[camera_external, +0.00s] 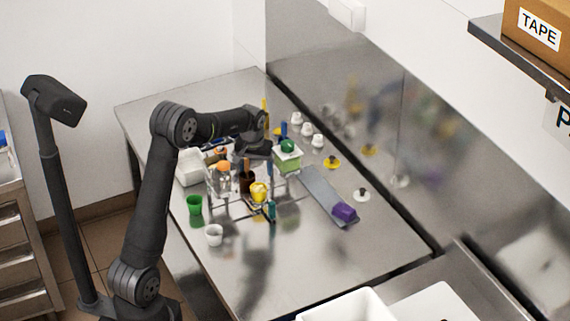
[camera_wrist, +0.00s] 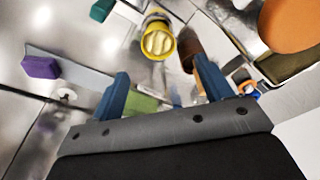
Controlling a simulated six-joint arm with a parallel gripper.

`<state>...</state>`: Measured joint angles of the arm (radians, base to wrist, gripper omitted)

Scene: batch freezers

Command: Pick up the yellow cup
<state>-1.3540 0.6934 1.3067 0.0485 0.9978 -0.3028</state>
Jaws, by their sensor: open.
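The yellow cup (camera_external: 259,191) stands on the steel table among other small items. In the wrist view the yellow cup (camera_wrist: 157,43) shows its round mouth with pale yellow contents, beyond the fingertips and roughly between them. My gripper (camera_external: 258,162) points down over the cluttered area, above and slightly behind the cup. In the wrist view my gripper (camera_wrist: 161,72) has its two blue fingers well apart, with nothing held between them. The cup is apart from the fingers.
A brown cup (camera_wrist: 190,48) stands close beside the yellow one. A green cup (camera_external: 195,205), white cup (camera_external: 214,235), orange-topped jar (camera_external: 222,182) and green-topped box (camera_external: 287,158) surround it. A purple block (camera_external: 345,212) lies on a grey strip. The table's front right is clear.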

